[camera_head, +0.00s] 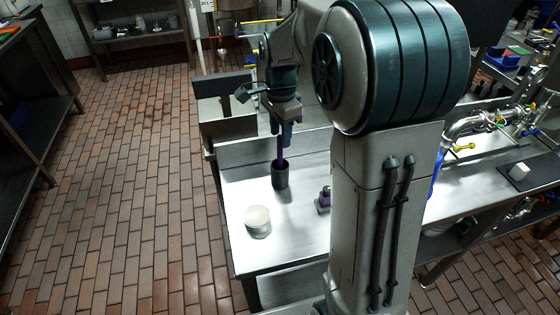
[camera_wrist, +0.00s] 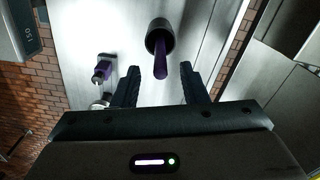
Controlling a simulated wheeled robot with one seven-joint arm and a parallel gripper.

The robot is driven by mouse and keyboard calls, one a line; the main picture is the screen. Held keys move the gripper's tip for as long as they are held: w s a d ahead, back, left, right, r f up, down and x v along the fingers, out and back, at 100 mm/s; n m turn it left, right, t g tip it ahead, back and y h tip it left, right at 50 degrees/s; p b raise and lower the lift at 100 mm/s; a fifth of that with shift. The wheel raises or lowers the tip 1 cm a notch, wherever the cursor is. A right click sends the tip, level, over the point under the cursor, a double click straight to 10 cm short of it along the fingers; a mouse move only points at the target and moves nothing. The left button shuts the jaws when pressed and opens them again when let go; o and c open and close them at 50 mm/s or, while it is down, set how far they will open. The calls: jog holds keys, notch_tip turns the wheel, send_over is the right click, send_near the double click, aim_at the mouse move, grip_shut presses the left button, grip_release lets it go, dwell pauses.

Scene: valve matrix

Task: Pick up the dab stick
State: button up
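The dab stick (camera_head: 282,161) is a purple rod standing in a dark cylindrical cup (camera_head: 280,180) on the steel table. In the wrist view the stick (camera_wrist: 161,64) leans out of the cup (camera_wrist: 160,36) toward the camera. My gripper (camera_head: 284,142) is above the cup, pointing down. In the wrist view the fingers of my gripper (camera_wrist: 160,82) are wide apart. The near end of the stick lies between them in the picture, with clear gaps on both sides. I cannot tell how deep it reaches between them.
A pale round tub (camera_head: 257,217) stands at the table's front left. A small purple and grey object (camera_head: 324,200) stands right of the cup; it also shows in the wrist view (camera_wrist: 103,70). Pipes and valves (camera_head: 470,125) are on the right bench. Bare steel table (camera_head: 240,190) surrounds the cup.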

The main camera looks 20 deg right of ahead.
aim_at(280, 147)
notch_tip(280, 147, down, 5)
jog(key=shift+a+f+p, duration=0.1)
jog(key=shift+p, duration=0.25)
grip_shut()
